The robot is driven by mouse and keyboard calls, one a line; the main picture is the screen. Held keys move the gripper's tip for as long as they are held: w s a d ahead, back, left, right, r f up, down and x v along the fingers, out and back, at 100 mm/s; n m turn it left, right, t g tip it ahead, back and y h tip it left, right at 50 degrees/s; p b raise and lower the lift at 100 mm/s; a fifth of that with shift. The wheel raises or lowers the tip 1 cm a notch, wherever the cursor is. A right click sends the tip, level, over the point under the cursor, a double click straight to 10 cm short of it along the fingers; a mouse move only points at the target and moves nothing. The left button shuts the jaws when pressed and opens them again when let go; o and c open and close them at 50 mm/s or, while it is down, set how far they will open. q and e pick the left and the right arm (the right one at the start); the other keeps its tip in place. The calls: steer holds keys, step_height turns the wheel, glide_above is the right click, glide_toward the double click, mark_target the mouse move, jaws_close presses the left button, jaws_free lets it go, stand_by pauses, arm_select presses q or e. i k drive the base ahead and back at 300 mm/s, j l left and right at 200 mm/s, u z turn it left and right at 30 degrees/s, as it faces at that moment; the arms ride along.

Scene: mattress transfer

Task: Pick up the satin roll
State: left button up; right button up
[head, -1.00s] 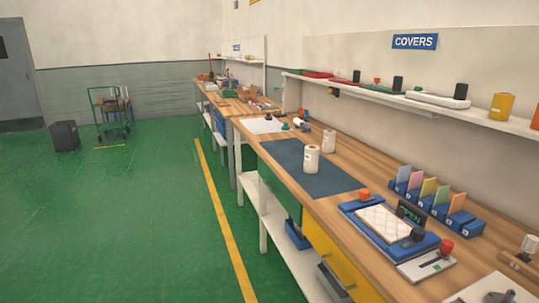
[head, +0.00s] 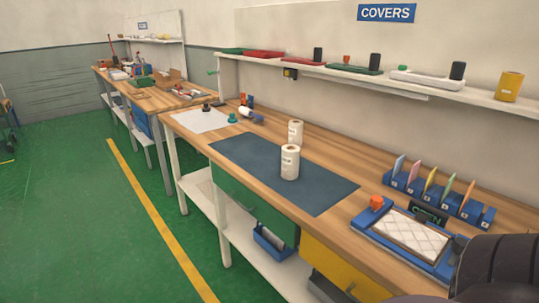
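Two upright white rolls stand on the long wooden bench. The nearer roll (head: 290,163) stands on the dark blue mat (head: 320,190) and has a small label too small to read. The farther roll (head: 296,132) stands just behind it, near the mat's back edge. I cannot tell which one is satin. Neither of my grippers shows; only a dark part, probably my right arm, fills the lower right corner. Both rolls are apart from it.
A quilted white pad in a blue frame (head: 361,222) lies right of the mat. A blue rack of coloured cards (head: 435,197) stands behind it. A white shelf (head: 420,95) with several covers runs along the wall above. Green floor (head: 90,215) is clear on the left.

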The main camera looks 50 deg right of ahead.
mark_target(290, 153)
steer(key=i+j+z, duration=0.1)
steer(key=i+z, duration=0.25)
steer(key=i, duration=0.15)
steer(key=i+j+z, duration=0.35)
steer(key=i, duration=0.2)
steer(key=i+j+z, duration=0.2)
steer(key=z, duration=0.2)
steer(key=i+j+z, duration=0.3)
steer(key=z, duration=0.15)
steer(key=i, duration=0.1)
